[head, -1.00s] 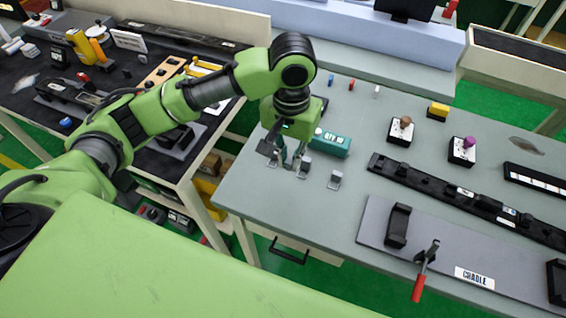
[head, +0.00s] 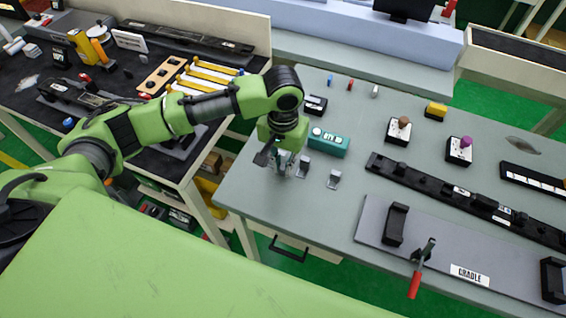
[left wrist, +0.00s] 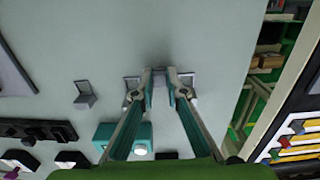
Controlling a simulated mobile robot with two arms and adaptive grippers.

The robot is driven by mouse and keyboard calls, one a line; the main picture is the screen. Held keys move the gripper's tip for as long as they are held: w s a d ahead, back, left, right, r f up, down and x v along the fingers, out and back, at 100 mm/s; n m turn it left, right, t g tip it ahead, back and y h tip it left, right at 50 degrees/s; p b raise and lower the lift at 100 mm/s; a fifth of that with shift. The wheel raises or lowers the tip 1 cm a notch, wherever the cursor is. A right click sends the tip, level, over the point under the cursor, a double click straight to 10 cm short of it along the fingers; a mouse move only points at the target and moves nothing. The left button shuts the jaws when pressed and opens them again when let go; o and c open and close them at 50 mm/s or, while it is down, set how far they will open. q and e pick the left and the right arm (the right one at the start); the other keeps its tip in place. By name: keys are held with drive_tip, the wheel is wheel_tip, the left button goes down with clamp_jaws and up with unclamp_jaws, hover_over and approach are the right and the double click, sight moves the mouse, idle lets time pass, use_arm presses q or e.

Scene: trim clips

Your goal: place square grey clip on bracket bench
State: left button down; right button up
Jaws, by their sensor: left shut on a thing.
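My left gripper (head: 280,172) is low over the left part of the grey table (head: 238,190). In the left wrist view its fingertips (left wrist: 159,92) are close together, shut on a small dark grey clip (left wrist: 158,78); its shape is mostly hidden. Small grey clips sit nearby: one (head: 303,166) just right of the gripper in the head view and another (head: 334,179) farther right. In the left wrist view grey metal also shows right beside the right fingertip (left wrist: 188,80). No label marks a bracket bench. My right gripper is not in view.
A teal box (head: 328,144) stands behind the clips, with a black device (head: 315,105) behind it. A long black rail (head: 440,190) and a cradle plate (head: 375,222) lie right. A dark-topped bench (head: 30,97) with yellow parts stands left, across a gap.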

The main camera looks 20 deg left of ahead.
sight(283, 167)
use_arm(q)
drive_tip(key=c, duration=2)
unclamp_jaws()
drive_tip(key=shift+c, duration=0.2)
wheel_tip(283, 167, up, 12)
drive_tip(key=b, duration=0.1)
drive_tip(key=shift+b, duration=0.4)
drive_tip(key=shift+r, duration=0.1)
